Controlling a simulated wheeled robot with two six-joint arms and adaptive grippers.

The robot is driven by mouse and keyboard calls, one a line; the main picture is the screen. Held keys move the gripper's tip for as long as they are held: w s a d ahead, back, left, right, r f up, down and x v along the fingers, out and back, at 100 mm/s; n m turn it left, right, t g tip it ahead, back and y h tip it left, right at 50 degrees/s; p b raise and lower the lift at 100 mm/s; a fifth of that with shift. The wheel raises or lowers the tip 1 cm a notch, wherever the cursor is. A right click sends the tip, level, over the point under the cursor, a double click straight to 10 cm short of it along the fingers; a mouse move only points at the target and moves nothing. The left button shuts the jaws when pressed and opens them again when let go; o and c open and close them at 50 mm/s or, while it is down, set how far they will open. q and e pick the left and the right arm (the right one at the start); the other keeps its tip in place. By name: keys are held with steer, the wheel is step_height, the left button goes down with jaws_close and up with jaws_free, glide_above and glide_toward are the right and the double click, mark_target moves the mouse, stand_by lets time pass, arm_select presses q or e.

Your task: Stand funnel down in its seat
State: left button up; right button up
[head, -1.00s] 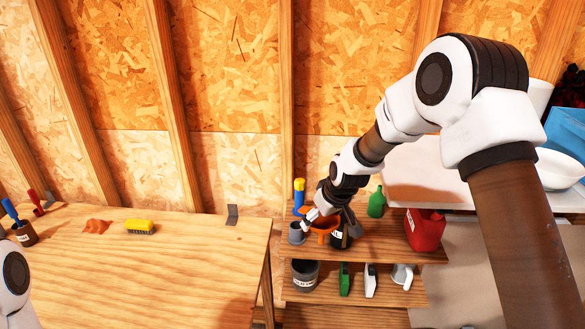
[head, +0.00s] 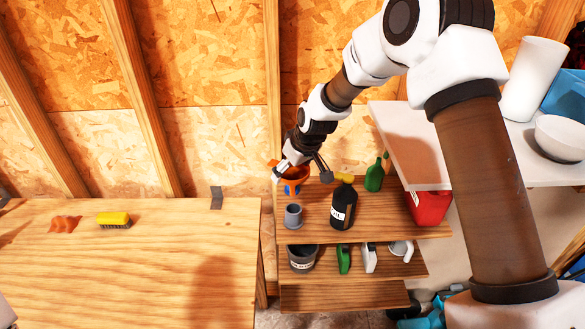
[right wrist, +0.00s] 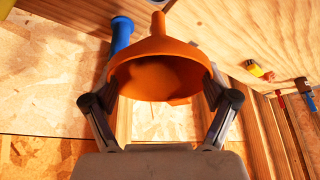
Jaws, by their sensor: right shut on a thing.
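The orange funnel (head: 300,173) is held up over the back left of the top shelf by my right gripper (head: 283,172). In the right wrist view, the funnel (right wrist: 158,75) sits between the two fingers of the right gripper (right wrist: 158,92), which press on its wide rim. Its narrow spout points to the top of that picture. A grey cup-like holder (head: 293,217) stands on the shelf in front of and below the funnel, apart from it, and looks like the seat. My left gripper is out of view.
A black bottle (head: 342,210) stands right of the grey holder, and a green bottle (head: 374,176) behind it. A blue tube (right wrist: 122,35) is close beside the funnel. A red can (head: 430,207) is at the shelf's right. The workbench (head: 150,260) is to the left.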

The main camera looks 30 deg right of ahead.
mark_target(294, 195)
steer(key=f, duration=0.1)
steer(key=f+b, duration=0.2)
steer(key=shift+s, duration=0.25)
steer(key=shift+s+f, duration=0.2)
steer(key=shift+s, duration=0.05)
steer(key=shift+f+b, duration=0.15)
steer(key=shift+b, duration=0.2)
steer(key=shift+w+f, duration=0.2)
steer(key=shift+w, duration=0.25)
steer(key=shift+s+r, duration=0.15)
steer(key=shift+s, duration=0.15)
steer(key=shift+w, duration=0.1)
steer(key=shift+w, duration=0.15)
steer(key=shift+f+b, duration=2.4)
steer(key=shift+f, duration=0.7)
